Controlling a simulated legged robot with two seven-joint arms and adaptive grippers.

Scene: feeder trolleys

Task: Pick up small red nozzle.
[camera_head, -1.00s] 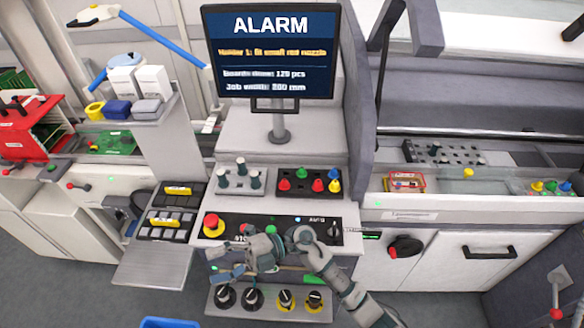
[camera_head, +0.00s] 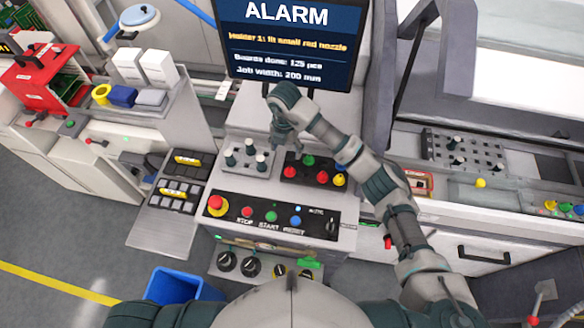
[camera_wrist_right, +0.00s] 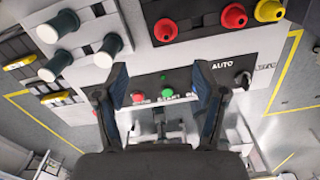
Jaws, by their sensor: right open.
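A black block (camera_head: 306,182) on the sloped console carries two red nozzles, one at its left (camera_head: 290,172) and one at its front middle (camera_head: 322,177), with green and yellow ones beside them. I cannot tell which red one is the smaller. In the right wrist view two red nozzles (camera_wrist_right: 165,29) (camera_wrist_right: 233,15) and a yellow one (camera_wrist_right: 269,10) show beyond the fingers. My right gripper (camera_head: 285,142) is open and empty, raised above the console between the block and the grey holder. Its spread fingers also show in the wrist view (camera_wrist_right: 160,85). My left gripper is out of view.
A grey holder (camera_head: 235,171) with several dark, white-topped nozzles stands left of the block. Below is the button panel (camera_head: 262,230) with a red emergency knob (camera_head: 217,206). The alarm screen (camera_head: 290,45) rises behind. A blue bin (camera_head: 182,285) stands on the floor.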

